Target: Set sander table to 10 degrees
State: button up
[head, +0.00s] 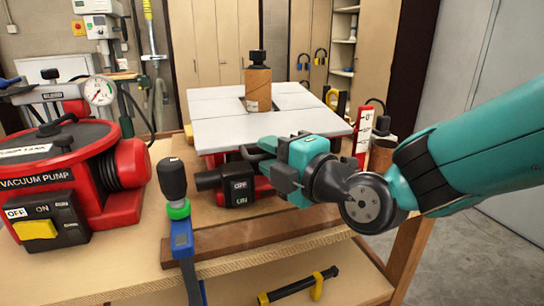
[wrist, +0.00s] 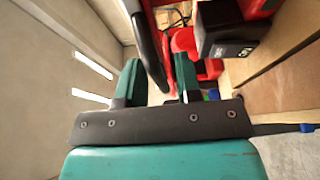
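The sander has a pale grey table (head: 225,133) that looks about level, with a brown sanding drum (head: 258,88) standing upright through it. A scale (head: 364,130) marked 0 stands at the table's right edge; its exact reading is too small to tell. The black OFF/ON switch box (head: 240,188) is on the front; it also shows in the wrist view (wrist: 228,28). My gripper (head: 266,163) is just below the table's front edge, by a dark curved bar. In the wrist view my gripper's fingers (wrist: 158,78) are apart, with a black-and-red bar beyond them. Contact is unclear.
A red vacuum pump (head: 75,165) stands at left on the wooden bench. A blue clamp with a black handle (head: 172,180) rises at the bench's front edge. A black-and-yellow clamp (head: 300,287) lies on the lower shelf. Open floor is at right.

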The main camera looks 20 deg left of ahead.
dwell(0.4)
jog(key=b+v, duration=0.8)
jog(key=v, duration=0.9)
jog(key=shift+d, duration=0.2)
jog(key=shift+s, duration=0.2)
jog(key=s+d+f+m+g+h+p, duration=0.2)
jog(key=s+d+m+g+h+p, duration=0.2)
jog(key=d+m, duration=0.3)
jog(key=s+d+f+m+g+h+p, duration=0.2)
jog(key=s+d+m+g+h+p, duration=0.2)
jog(key=m, duration=1.2)
jog(key=s+d+h+p, duration=0.1)
jog(key=d+h+p, duration=0.1)
jog(key=d+h, duration=0.1)
jog(key=shift+s+d+g, duration=0.25)
jog(key=shift+s+g, duration=0.05)
